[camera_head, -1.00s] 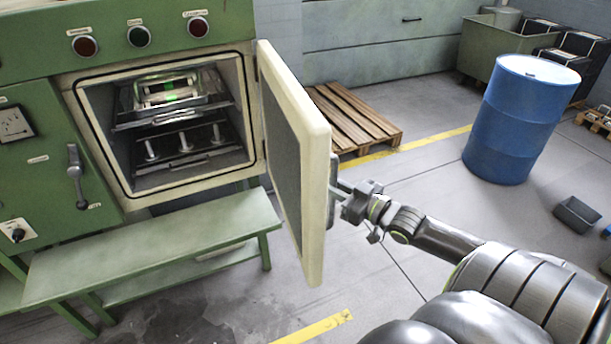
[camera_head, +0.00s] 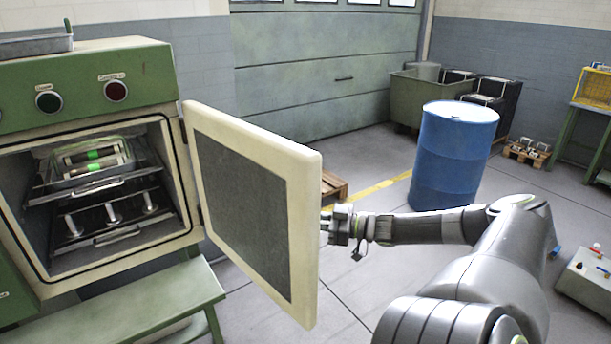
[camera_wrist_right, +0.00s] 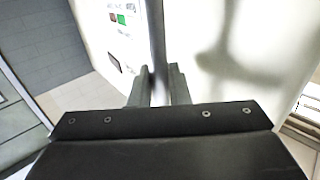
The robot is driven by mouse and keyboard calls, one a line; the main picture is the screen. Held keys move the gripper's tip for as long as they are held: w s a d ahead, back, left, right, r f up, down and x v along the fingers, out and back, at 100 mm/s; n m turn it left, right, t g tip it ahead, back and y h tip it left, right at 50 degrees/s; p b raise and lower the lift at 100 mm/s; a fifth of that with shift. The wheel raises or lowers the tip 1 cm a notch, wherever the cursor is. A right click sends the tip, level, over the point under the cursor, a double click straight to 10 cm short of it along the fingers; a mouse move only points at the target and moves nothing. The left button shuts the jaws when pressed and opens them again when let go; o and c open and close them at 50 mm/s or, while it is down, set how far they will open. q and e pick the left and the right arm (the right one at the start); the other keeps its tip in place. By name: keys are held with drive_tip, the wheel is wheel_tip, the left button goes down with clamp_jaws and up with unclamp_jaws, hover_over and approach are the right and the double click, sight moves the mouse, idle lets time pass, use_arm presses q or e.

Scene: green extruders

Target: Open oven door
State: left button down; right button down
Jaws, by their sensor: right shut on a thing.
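The oven door (camera_head: 250,205), cream with a dark inner panel, stands open, swung out to the right of the oven (camera_head: 100,190). My right gripper (camera_head: 332,224) is at the door's outer face, partly hidden behind its free edge. In the right wrist view the two fingers (camera_wrist_right: 159,86) are closed around a grey bar, the door handle (camera_wrist_right: 157,35), beside the cream door face (camera_wrist_right: 240,40). Inside the oven cavity, a metal tray (camera_head: 88,178) holds a part with a green light, above a lower rack (camera_head: 110,222). My left gripper is not in view.
A green bench (camera_head: 150,305) stands in front of the oven. A blue barrel (camera_head: 453,160) stands behind my right arm. A wooden pallet (camera_head: 335,187) is partly hidden behind the door. The floor to the right of the door is mostly clear.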

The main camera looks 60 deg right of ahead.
drive_tip(key=shift+r, duration=0.15)
drive_tip(key=c, duration=1.8)
unclamp_jaws()
drive_tip(key=o, duration=0.3)
drive_tip(key=shift+w, duration=0.25)
drive_tip(key=shift+o, duration=0.2)
drive_tip(key=shift+s, duration=0.15)
drive_tip(key=p+v, duration=0.2)
drive_tip(key=v, duration=1.5)
